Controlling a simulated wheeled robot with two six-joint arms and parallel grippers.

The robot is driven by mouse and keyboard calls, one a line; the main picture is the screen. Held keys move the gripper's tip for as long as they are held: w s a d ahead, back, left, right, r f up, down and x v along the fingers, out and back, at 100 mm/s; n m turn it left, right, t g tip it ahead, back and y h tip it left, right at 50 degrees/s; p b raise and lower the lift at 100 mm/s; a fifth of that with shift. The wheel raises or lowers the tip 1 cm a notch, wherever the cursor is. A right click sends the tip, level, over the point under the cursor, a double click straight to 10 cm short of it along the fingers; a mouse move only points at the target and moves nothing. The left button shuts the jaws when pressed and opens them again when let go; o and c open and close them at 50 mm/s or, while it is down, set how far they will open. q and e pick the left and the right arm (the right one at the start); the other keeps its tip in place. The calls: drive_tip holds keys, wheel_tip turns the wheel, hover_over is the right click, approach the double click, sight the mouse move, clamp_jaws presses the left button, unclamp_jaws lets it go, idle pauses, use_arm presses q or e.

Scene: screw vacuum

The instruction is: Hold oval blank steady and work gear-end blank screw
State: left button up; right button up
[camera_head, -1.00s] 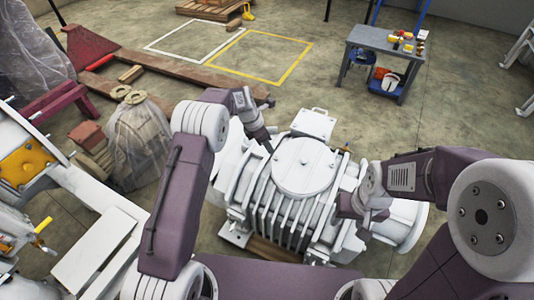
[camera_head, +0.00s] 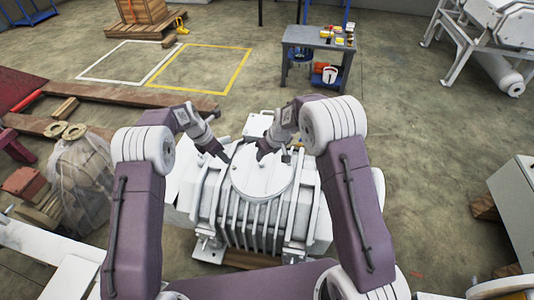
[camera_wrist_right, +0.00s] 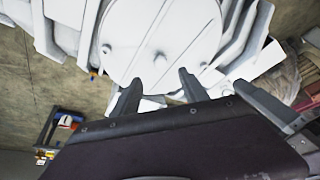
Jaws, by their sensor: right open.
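The white machine (camera_head: 275,225) with cooling fins stands in front of me. A round to oval white blank plate (camera_head: 262,180) lies on its top and fills the upper middle of the right wrist view (camera_wrist_right: 150,25). A small screw head (camera_wrist_right: 160,58) shows on the plate there. I cannot tell which screw is the gear-end one. My left gripper (camera_head: 222,155) is at the plate's far left edge; its jaw gap is unclear. My right gripper (camera_head: 262,154) is over the plate's far edge. Its fingers (camera_wrist_right: 160,86) are apart with nothing between them.
A grey work table (camera_head: 318,38) with small items stands at the back. White and yellow floor frames (camera_head: 200,68) lie behind the machine. Wooden beams (camera_head: 160,97) and a plastic-wrapped bundle (camera_head: 82,180) are at left. A grey cabinet (camera_head: 515,205) stands at right. Floor right of the machine is open.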

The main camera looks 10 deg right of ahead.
sight(262, 162)
drive_tip(key=x, duration=0.9)
drive_tip(key=shift+s, duration=0.1)
clamp_jaws()
idle(1.3)
